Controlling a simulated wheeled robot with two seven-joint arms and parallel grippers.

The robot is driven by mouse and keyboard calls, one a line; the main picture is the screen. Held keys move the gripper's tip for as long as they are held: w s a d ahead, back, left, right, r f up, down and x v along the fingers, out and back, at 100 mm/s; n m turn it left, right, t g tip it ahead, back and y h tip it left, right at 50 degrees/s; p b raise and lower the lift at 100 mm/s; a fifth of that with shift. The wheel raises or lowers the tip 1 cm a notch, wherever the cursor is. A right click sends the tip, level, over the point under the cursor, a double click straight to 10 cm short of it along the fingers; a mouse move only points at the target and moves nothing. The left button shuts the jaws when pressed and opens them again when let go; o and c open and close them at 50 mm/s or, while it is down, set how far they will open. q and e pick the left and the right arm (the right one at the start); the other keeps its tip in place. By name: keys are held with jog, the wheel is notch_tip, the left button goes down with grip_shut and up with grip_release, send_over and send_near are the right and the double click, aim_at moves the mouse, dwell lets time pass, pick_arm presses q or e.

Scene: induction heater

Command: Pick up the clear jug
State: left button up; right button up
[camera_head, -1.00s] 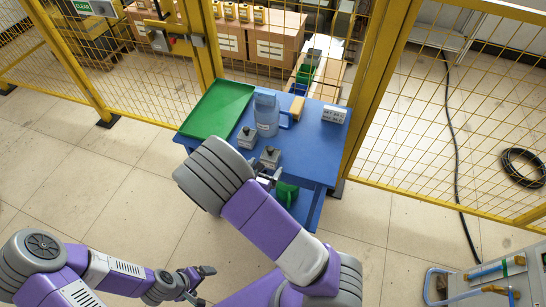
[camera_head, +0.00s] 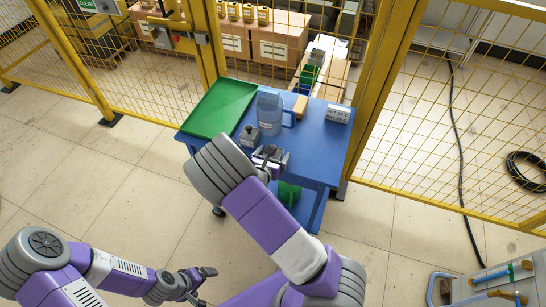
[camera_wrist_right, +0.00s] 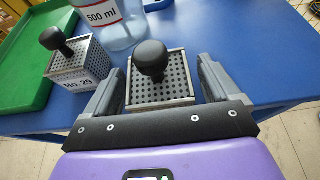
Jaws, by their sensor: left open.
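The clear jug (camera_head: 268,112) stands upright on the blue table (camera_head: 312,152), beside the green tray. Its lower part with a "500 ml" label shows in the right wrist view (camera_wrist_right: 103,22). My right gripper (camera_head: 270,156) is open at the table's near edge, nearer to me than the jug and apart from it. In the right wrist view, its fingers (camera_wrist_right: 160,80) lie either side of a perforated metal block with a black knob (camera_wrist_right: 152,58), with gaps showing. My left gripper (camera_head: 197,281) is open and empty, low over the floor, far from the table.
A second knobbed block (camera_head: 249,136), labelled "No. 29", stands left of the near one. The green tray (camera_head: 218,110) takes up the table's left side. Yellow mesh fencing (camera_head: 460,130) runs behind.

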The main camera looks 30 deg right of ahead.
jog(key=c, duration=1)
jog(key=shift+r, duration=0.1)
